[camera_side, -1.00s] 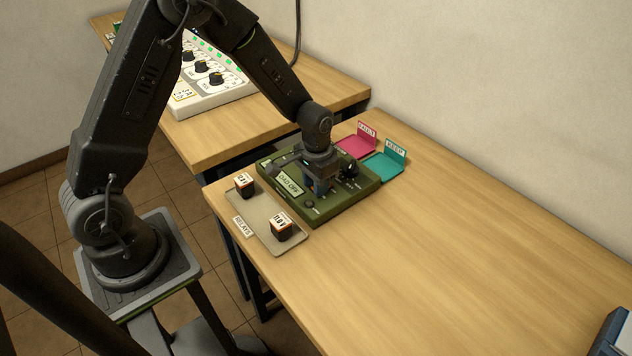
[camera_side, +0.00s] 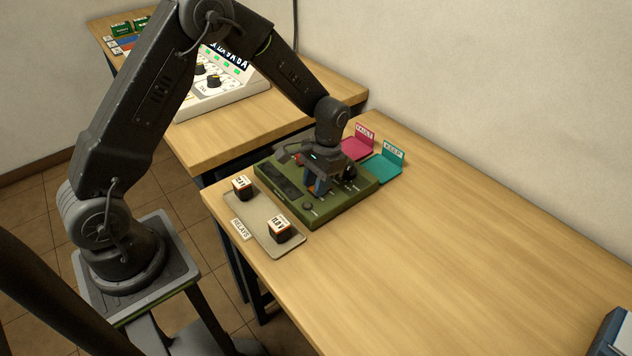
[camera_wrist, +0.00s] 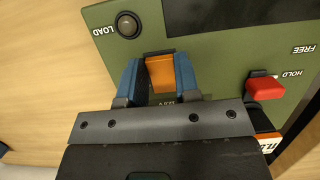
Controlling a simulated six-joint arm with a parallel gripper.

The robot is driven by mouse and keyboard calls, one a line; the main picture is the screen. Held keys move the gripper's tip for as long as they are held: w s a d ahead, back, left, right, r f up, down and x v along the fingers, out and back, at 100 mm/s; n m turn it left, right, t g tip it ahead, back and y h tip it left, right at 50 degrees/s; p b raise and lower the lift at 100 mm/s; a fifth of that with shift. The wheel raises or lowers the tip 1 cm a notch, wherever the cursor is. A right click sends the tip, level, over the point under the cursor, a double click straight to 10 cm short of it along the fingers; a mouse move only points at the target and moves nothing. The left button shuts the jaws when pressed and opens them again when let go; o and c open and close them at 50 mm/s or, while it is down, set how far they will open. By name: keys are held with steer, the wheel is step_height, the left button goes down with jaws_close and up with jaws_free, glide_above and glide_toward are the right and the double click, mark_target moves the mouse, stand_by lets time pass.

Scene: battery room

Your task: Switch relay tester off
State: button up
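The green relay tester (camera_side: 330,210) lies on the table with its display (camera_side: 281,180) dark. In the wrist view its panel (camera_wrist: 215,60) shows a dark display, a round LOAD button (camera_wrist: 127,25) and a red lever (camera_wrist: 265,88) by the HOLD mark. My gripper (camera_side: 317,188) points down over the tester's middle. In the wrist view its blue fingers (camera_wrist: 160,78) are on both sides of an orange switch (camera_wrist: 160,73) and appear to touch it. The switch's base and most of its lettering are hidden by the gripper.
Two relays (camera_side: 242,186) (camera_side: 279,228) stand on the RELAYS tray (camera_side: 262,208) left of the tester. The pink FAULT tray (camera_side: 357,147) and teal KEEP tray (camera_side: 383,168) lie behind it.

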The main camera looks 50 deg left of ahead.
steer(key=o, duration=0.5)
steer(key=shift+c, duration=0.2)
steer(key=v, duration=1.3)
steer(key=shift+r, duration=0.35)
steer(key=s+d+r+t, duration=0.2)
steer(key=s+r+t, duration=0.2)
steer(key=s+r, duration=0.7)
steer(key=s+d+t, duration=0.1)
steer(key=s+t, duration=0.3)
steer(key=s, duration=0.9)
steer(key=shift+d+r+t, duration=0.2)
steer(key=shift+r+t, duration=0.1)
steer(key=shift+r, duration=0.05)
